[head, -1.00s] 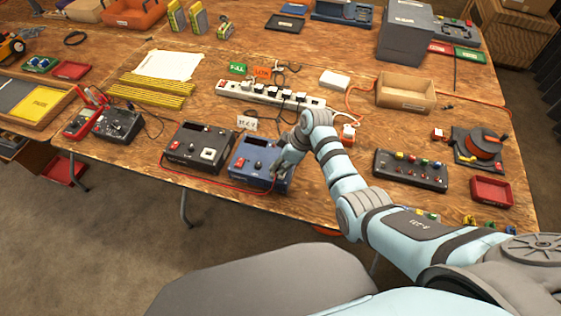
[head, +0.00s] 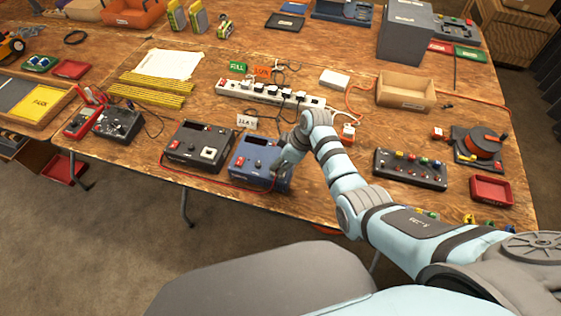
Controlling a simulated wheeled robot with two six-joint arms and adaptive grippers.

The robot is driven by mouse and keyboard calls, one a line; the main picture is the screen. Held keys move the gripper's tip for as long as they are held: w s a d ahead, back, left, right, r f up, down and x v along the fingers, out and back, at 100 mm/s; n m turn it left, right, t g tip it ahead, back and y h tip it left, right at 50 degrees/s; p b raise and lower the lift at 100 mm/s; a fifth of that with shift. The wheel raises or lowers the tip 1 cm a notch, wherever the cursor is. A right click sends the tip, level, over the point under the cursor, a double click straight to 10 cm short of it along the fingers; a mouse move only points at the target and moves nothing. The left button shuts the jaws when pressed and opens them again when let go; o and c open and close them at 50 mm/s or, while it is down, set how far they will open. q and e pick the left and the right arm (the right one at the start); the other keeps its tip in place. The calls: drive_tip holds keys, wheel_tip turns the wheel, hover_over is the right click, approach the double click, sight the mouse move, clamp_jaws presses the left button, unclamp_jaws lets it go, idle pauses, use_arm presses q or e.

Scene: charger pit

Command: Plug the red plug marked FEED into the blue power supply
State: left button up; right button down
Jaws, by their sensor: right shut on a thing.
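The blue power supply (head: 248,160) stands near the front edge of the table, beside a dark grey supply. My right gripper (head: 282,167) is at the right side of the blue supply's front, its fingers pointing down and largely hiding what lies between them. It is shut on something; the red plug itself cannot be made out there. A red cable (head: 225,184) runs along the table's front edge toward the gripper and the blue supply. Whether a plug sits in a socket of the blue supply is hidden. My left gripper does not show.
The dark grey supply (head: 200,145) stands just left of the blue one. Behind them lies a white power strip (head: 265,94) with several plugs. A black box with coloured terminals (head: 410,169) and a cardboard tray (head: 406,92) are to the right. The wood between is mostly clear.

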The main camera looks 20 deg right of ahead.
drive_tip(key=shift+f, duration=0.25)
idle(0.4)
drive_tip(key=c, duration=1.1)
unclamp_jaws()
wheel_tip(320, 180, up, 6)
drive_tip(key=p, duration=0.6)
drive_tip(key=shift+f, duration=0.15)
drive_tip(key=shift+r, duration=0.95)
